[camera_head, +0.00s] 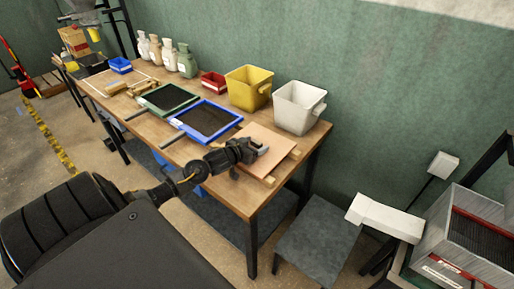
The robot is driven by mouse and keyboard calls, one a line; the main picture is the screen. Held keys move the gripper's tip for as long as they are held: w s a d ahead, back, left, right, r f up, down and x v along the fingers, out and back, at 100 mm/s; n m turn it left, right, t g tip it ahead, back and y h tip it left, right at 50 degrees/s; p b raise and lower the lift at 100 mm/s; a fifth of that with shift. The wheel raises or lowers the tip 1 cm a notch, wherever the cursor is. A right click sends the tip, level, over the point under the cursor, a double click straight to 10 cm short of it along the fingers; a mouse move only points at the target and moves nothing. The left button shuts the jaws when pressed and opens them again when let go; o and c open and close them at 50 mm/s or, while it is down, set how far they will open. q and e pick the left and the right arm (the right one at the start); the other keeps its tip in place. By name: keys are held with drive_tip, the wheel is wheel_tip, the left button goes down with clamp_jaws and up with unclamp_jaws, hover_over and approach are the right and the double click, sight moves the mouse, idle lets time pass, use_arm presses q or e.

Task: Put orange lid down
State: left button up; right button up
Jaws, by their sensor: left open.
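The orange lid (268,138), a flat pale-orange square board, lies near the right end of the wooden table (252,197). Wooden strips (269,181) show at its right and front edges, seemingly under it. My left gripper (262,151) is open over the lid's left part and covers some of it. The picture is too small to tell whether its fingertips touch the lid. My right gripper is not in view.
A blue-framed tray (233,117) and a green-framed tray (147,104) lie left of the lid. A yellow bucket (247,88) and a white bucket (296,108) stand behind it. A grey stool (318,240) stands right of the table.

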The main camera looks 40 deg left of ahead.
use_arm(q)
drive_tip(key=shift+c, duration=0.4)
drive_tip(key=c, duration=1.2)
drive_tip(key=shift+c, duration=0.5)
drive_tip(key=shift+a+r, duration=0.1)
drive_tip(key=shift+r, duration=0.5)
wheel_tip(320, 180, up, 2)
drive_tip(key=shift+r, duration=0.2)
drive_tip(key=s+d+r, duration=0.9)
drive_tip(key=d, duration=0.1)
drive_tip(key=shift+s+d+r, duration=0.2)
drive_tip(key=shift+d+r, duration=0.05)
drive_tip(key=shift+d, duration=0.05)
